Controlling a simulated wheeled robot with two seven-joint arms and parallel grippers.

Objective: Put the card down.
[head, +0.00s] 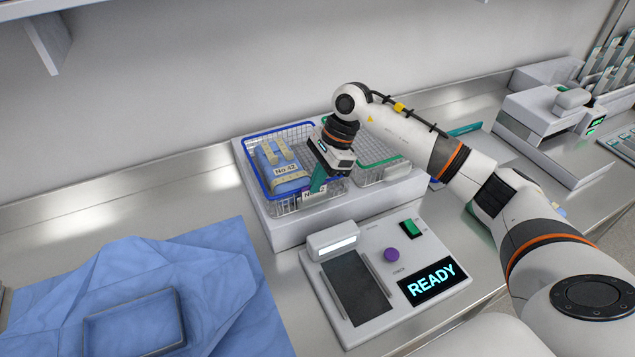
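My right gripper (322,173) reaches in from the right and points down over the right part of the blue-rimmed wire basket (249,167). A narrow teal card (318,181) sticks out below it, and the gripper appears shut on it. The fingertips are mostly hidden by the gripper body. The card is tilted, close above the front rim; I cannot tell whether it touches the basket. My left gripper is not in view.
The basket holds a blue wrapped pack (283,176) labelled No 42. A green-rimmed basket (385,163) stands beside it on a raised white block (288,232). In front is a sealer-like device (440,283) reading READY. A blue cloth (215,290) covers the left counter.

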